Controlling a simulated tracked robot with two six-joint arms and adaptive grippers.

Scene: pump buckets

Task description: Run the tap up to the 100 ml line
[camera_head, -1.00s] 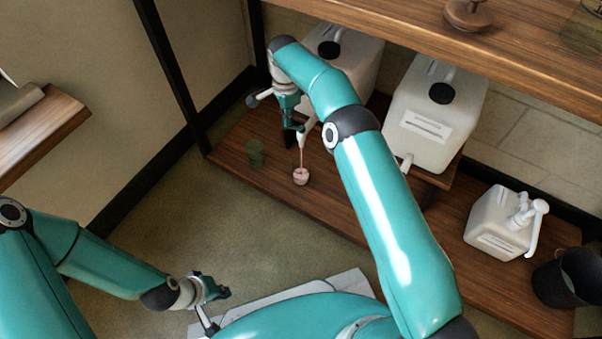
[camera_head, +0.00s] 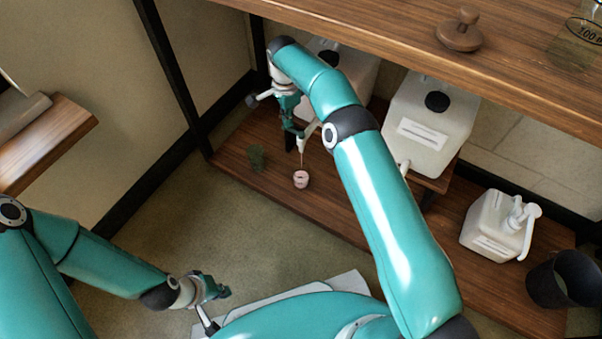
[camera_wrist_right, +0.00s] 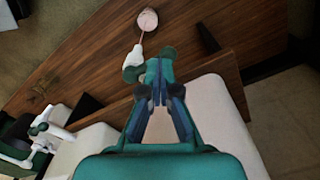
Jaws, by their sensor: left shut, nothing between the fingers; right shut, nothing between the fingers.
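The white tap (camera_head: 301,143) of the back-left white container (camera_head: 345,75) sends a thin pinkish stream down into a small pale pink cup (camera_head: 301,179) on the low wooden shelf. The stream, tap (camera_wrist_right: 133,62) and cup (camera_wrist_right: 147,20) also show in the right wrist view. The liquid level and any line on the cup are too small to read. My right gripper (camera_head: 290,125) is shut and empty, its tips close beside the tap; contact cannot be told. My left gripper (camera_head: 218,291) is shut and empty, low at the left, away from the shelf.
Another white container (camera_head: 430,125) stands to the right, then a pump container (camera_head: 498,226) and a dark bucket (camera_head: 563,279). An upper board (camera_head: 400,40) holds a wooden knobbed object (camera_head: 460,30) and a "100" label (camera_head: 588,32).

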